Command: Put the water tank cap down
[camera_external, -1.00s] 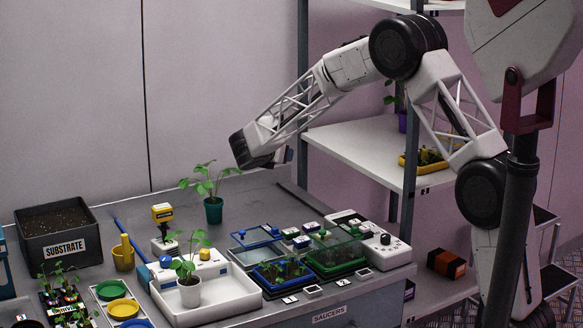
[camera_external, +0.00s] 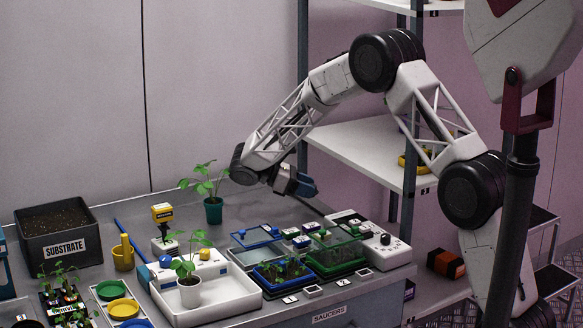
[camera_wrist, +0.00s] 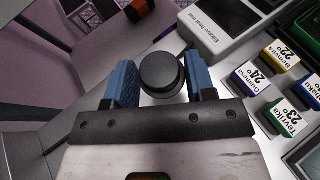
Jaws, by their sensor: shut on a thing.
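The water tank cap (camera_wrist: 160,72), a round black knob-like piece, sits between the two blue fingers of my gripper (camera_wrist: 160,82) in the wrist view. The gripper is shut on it, with one finger on each side. In the external view my gripper (camera_external: 304,185) is over the rear right of the bench, above the trays and right of a potted plant. The cap cannot be made out in the external view. I cannot tell the exact gap between cap and bench.
A white heat mat controller (camera_wrist: 214,28) is close to the cap, with several coloured label blocks (camera_wrist: 248,80) to the right. Lidded trays (camera_external: 335,250), a green potted plant (camera_external: 213,210) and a white tray (camera_external: 232,292) stand on the bench. Shelves (camera_external: 350,145) rise behind.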

